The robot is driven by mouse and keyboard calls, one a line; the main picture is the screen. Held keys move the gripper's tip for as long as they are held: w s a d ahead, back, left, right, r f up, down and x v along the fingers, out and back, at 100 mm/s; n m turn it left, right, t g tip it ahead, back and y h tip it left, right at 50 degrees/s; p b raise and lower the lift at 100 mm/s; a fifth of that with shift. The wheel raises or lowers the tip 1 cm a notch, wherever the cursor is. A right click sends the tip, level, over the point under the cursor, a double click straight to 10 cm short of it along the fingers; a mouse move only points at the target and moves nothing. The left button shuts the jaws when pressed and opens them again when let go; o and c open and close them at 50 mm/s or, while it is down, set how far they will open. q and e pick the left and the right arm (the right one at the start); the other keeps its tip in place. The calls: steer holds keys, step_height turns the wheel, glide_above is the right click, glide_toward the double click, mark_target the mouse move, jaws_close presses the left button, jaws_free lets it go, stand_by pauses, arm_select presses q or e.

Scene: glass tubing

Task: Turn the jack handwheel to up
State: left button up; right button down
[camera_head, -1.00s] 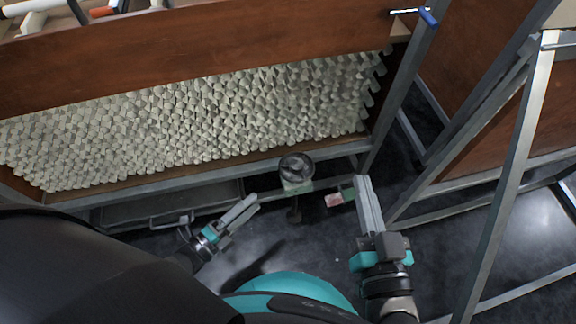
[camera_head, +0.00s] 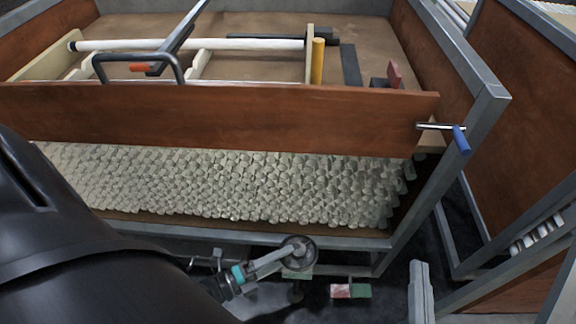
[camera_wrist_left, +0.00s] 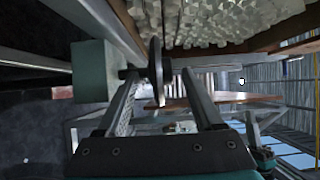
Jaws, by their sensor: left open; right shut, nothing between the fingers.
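The jack handwheel (camera_head: 298,250) is a round grey disc below the front rail of the wooden bin. A pale green block (camera_head: 298,273) shows beneath it. My left gripper (camera_head: 284,256) reaches the wheel from the left. In the left wrist view the wheel (camera_wrist_left: 157,72) is edge-on between the open fingers of my left gripper (camera_wrist_left: 160,78). I cannot tell whether either finger touches it. The green block (camera_wrist_left: 94,82) is at the left there.
A red and green block (camera_head: 350,291) lies between the wheel and my right gripper. The steel frame (camera_head: 415,205) and bin front (camera_head: 220,115) stand beyond. A blue-handled crank (camera_head: 461,139) sticks out at the upper right. Dark floor lies below.

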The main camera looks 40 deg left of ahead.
arm_select(q)
jaws_close()
stand_by(0.5)
